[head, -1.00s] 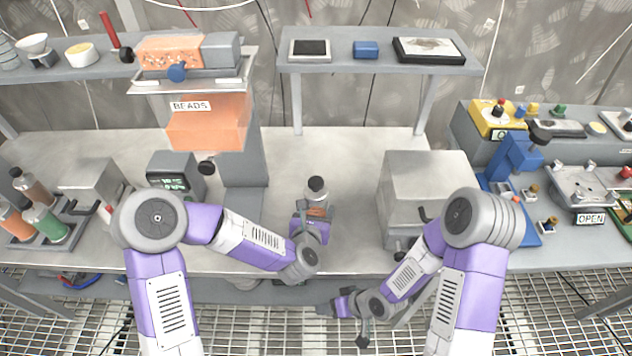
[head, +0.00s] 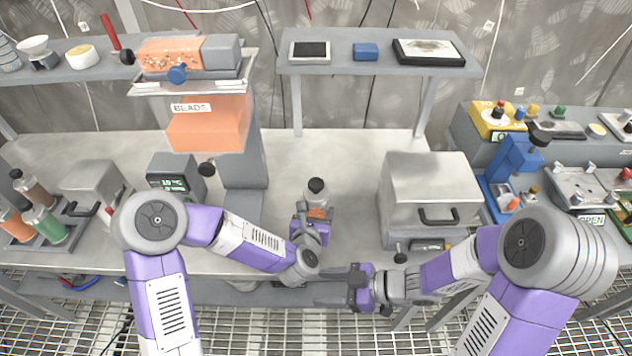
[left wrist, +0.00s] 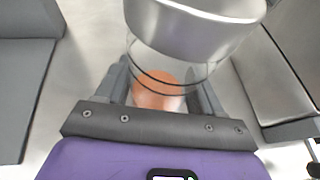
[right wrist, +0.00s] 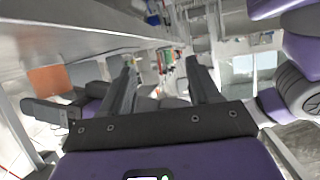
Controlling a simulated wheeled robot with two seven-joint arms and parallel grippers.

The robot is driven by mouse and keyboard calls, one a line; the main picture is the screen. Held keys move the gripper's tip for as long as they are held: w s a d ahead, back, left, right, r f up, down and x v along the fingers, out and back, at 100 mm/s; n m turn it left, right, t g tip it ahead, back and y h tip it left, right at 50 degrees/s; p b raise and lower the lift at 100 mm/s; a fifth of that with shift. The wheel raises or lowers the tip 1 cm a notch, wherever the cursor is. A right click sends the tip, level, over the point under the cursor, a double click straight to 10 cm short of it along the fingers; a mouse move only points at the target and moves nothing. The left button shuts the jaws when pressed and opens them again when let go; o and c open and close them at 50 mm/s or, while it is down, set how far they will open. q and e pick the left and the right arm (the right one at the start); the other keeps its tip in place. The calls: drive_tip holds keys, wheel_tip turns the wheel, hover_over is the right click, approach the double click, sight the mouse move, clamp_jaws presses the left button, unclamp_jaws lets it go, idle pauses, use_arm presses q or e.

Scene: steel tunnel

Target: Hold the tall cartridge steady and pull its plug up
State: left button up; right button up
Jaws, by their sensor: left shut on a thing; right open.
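The tall cartridge (head: 317,200) stands upright near the front middle of the bench, with a silvery collar, clear wall and orange fill. Its dark plug (head: 316,185) sits on top. My left gripper (head: 308,216) is shut around the cartridge's body, below the collar. In the left wrist view the cartridge (left wrist: 155,95) lies between both fingers, and the metal collar hides its top. My right gripper (head: 357,284) is at the bench's front edge, to the right of and lower than the cartridge. In the right wrist view its fingers (right wrist: 163,88) are apart with nothing held between them.
A grey box with a handle (head: 430,195) stands right of the cartridge. The BEADS dispenser (head: 240,150) and a small display unit (head: 178,180) stand left. A raised shelf (head: 380,65) spans behind. Bench surface behind the cartridge is clear.

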drive_tip(key=w+d+r+m+t, duration=0.5)
drive_tip(key=w+d+r+t, duration=0.1)
drive_tip(key=w+r+t, duration=0.25)
drive_tip(key=m+t, duration=0.2)
approach(320, 185)
drive_tip(key=x, duration=1.1)
drive_tip(key=shift+a+f, duration=0.1)
clamp_jaws()
